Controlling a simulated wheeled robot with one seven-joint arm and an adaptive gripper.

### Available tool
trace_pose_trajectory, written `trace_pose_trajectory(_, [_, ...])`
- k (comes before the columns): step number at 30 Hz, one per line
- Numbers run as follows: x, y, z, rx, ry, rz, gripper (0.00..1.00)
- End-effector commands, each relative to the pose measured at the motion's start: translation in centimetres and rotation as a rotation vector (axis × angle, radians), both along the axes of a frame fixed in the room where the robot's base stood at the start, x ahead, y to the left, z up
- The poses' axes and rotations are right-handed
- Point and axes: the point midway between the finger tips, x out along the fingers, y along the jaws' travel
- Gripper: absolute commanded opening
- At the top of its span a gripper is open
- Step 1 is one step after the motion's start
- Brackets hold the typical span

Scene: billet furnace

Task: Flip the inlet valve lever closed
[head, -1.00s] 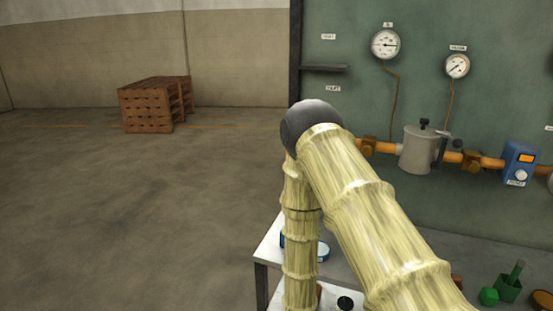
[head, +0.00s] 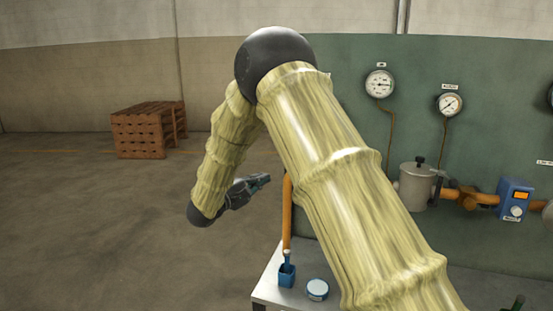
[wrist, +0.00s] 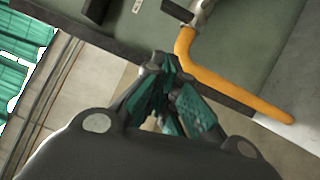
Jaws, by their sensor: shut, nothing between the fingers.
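My gripper (head: 266,179) shows in the head view left of the orange pipe (head: 287,215), pointing right toward the panel edge. In the wrist view my gripper (wrist: 165,62) has its teal-padded fingers together with nothing between them. The orange pipe (wrist: 205,75) bends just beyond the fingertips there. A grey metal fitting (wrist: 205,10) joins its upper end, with a dark bar (wrist: 177,10) beside it, cut by the picture's top edge. This may be the inlet valve and its lever, but I cannot tell its position. In the head view my arm hides that part of the panel.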

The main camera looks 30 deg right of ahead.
Motion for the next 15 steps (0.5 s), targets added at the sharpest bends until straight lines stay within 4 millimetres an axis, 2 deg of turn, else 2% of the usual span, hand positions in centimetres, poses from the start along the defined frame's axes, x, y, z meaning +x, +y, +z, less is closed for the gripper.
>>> trace_pose_trajectory(1, [-0.1, -0.2, 1.2, -0.007, 0.010, -0.026, 0.00])
trace_pose_trajectory(4, [-0.2, -0.5, 2.4, -0.017, 0.027, -0.057, 0.00])
trace_pose_trajectory(10, [-0.1, -1.9, 2.9, -0.018, 0.034, -0.070, 0.00])
trace_pose_trajectory(15, [0.6, -4.3, 3.2, -0.018, 0.034, -0.070, 0.00])
